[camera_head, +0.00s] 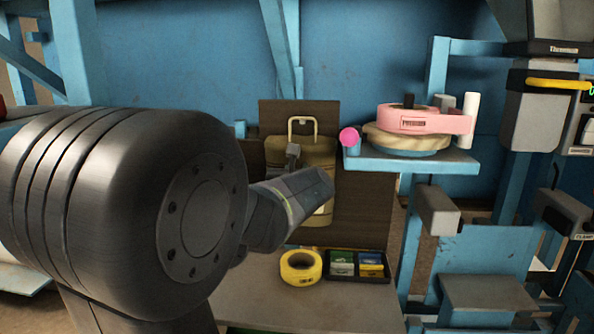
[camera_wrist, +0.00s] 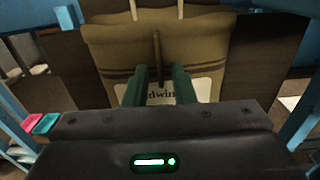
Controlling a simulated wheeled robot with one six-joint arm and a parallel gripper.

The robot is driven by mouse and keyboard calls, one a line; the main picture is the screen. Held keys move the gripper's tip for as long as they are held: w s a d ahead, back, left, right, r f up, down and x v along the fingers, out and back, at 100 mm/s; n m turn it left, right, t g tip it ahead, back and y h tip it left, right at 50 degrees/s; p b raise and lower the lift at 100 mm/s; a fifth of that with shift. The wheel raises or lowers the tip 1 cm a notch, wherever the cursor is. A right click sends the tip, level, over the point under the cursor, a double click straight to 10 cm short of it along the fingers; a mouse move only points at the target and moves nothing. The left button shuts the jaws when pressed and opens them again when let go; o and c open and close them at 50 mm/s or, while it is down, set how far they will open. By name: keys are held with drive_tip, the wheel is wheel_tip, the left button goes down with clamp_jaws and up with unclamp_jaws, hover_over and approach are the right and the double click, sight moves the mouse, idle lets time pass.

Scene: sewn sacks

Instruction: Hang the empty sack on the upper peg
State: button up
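In the wrist view the sack (camera_wrist: 215,50) fills the middle, with dark stripes and a white label (camera_wrist: 203,90) partly hidden by my fingers. A thin dark rod (camera_wrist: 157,48) shows in front of the sack; I cannot tell whether it is a peg. Contact is unclear. My arm hides part of the sack in the head view.
A yellow tape roll (camera_head: 301,268) and a black tray (camera_head: 375,278) of small boxes lie on the bench below. At right, a blue shelf (camera_head: 425,163) carries a pink tool (camera_head: 410,120). Blue posts and grey machines stand farther right.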

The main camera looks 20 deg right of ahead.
drive_tip(key=shift+o, duration=0.2)
drive_tip(key=p+v, duration=0.1)
drive_tip(key=v, duration=1.2)
drive_tip(key=shift+s, duration=0.4)
drive_tip(key=shift+a, duration=0.15)
drive_tip(key=shift+w, duration=0.15)
drive_tip(key=b+x, duration=0.1)
drive_tip(key=x, duration=1.2)
drive_tip(key=shift+w, duration=0.25)
drive_tip(key=shift+d+r, duration=0.15)
drive_tip(key=shift+d, duration=0.05)
drive_tip(key=shift+r+p, duration=0.1)
drive_tip(key=shift+p, duration=0.25)
